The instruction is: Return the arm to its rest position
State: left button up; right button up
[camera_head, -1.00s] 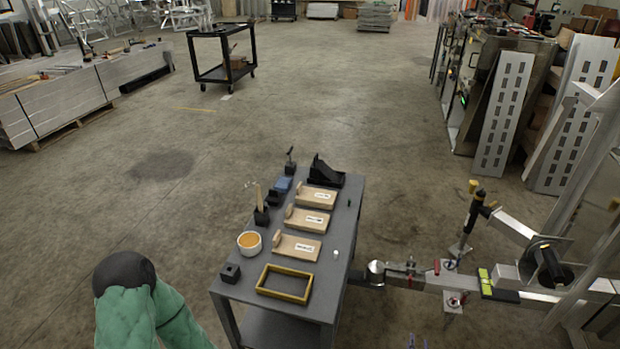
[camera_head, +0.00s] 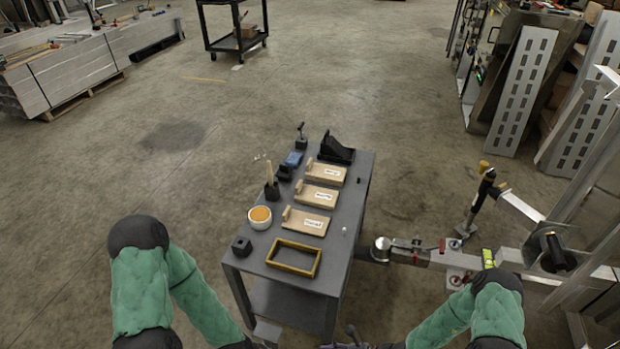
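My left arm, in a green sleeve with a black elbow, comes in at the lower left of the head view. Its forearm slopes down toward the bottom edge, where part of my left gripper (camera_head: 267,332) shows in front of the dark cart. My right arm, also green-sleeved, is bent at the lower right, its forearm sloping down to the left. Part of my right gripper (camera_head: 350,339) shows at the bottom edge, close to the cart's lower right corner. Both grippers are mostly cut off by the edge, so their fingers and any held thing cannot be made out.
The dark cart (camera_head: 343,235) carries wooden boards (camera_head: 306,221), a yellow-rimmed tray (camera_head: 294,270), an orange-filled white cup (camera_head: 260,217) and black holders. A metal trailer frame (camera_head: 430,260) stands right of it. Open floor lies left and behind.

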jog(key=s+d+r+n+g+h+p, duration=0.25)
jog(key=s+n+g+h, duration=0.3)
jog(key=s+n, duration=0.45)
pick_arm(q)
notch_tip(320, 180, up, 4)
jog(key=shift+f+p, duration=0.1)
jog(key=shift+p, duration=0.4)
pick_arm(e)
jog(key=w+d+r+n+t+h, duration=0.2)
jog(key=w+r+n+t+h, duration=0.1)
jog(key=w+n, duration=0.3)
jog(key=shift+w+r+n+t+h, duration=0.15)
jog(key=shift+r+n+t+h, duration=0.2)
jog(key=shift+r+n+t, duration=0.5)
pick_arm(q)
jog(key=c, duration=0.3)
pick_arm(e)
jog(key=shift+d+f, duration=0.1)
jog(key=shift+f, duration=0.15)
jog(key=shift+c, duration=1.4)
pick_arm(q)
jog(key=shift+d, duration=0.1)
pick_arm(e)
jog(key=shift+d, duration=0.15)
